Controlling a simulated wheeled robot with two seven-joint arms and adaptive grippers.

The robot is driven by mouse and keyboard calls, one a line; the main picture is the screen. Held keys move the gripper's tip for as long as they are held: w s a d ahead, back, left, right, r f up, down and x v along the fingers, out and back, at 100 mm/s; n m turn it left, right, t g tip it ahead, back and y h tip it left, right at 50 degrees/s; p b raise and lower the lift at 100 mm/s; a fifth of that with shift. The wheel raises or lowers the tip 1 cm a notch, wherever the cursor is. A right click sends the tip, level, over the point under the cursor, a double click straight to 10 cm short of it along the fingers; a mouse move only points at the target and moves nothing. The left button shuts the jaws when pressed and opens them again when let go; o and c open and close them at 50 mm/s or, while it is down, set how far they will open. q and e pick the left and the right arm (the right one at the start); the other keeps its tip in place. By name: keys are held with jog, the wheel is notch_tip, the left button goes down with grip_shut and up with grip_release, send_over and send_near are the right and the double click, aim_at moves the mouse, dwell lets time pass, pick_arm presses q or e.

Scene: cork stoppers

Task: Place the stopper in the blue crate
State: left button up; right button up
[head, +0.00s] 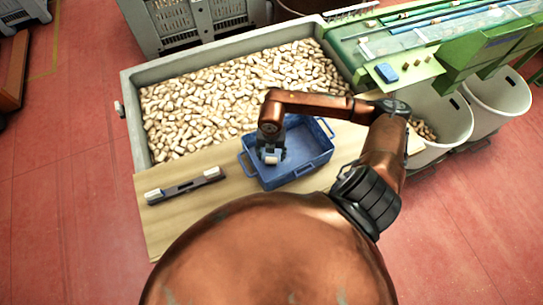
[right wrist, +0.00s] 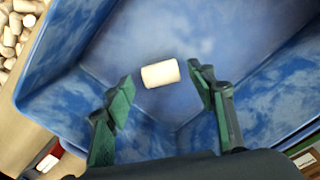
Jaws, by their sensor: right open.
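The blue crate (head: 322,160) stands on the wooden board, and its blue walls fill much of the right wrist view (right wrist: 60,45). My right gripper (head: 270,155) reaches down into the crate from above. In the right wrist view its two green-padded fingers (right wrist: 162,80) are spread apart. A pale cork stopper (right wrist: 160,73) is inside the crate's outline, just beyond the fingertips and touching neither finger. I cannot tell whether it rests on the crate floor or is just above it. My left gripper is not in view.
A large grey bin (head: 130,125) full of loose stoppers lies behind the crate. A dark bar-shaped fixture (head: 185,187) with pale pieces at its ends lies on the wooden board (head: 165,222) to the left. A green machine (head: 445,60) and pale tubs (head: 440,115) are on the right.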

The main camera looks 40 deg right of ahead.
aim_at(271, 159)
notch_tip(271, 159, up, 11)
dwell(0.3)
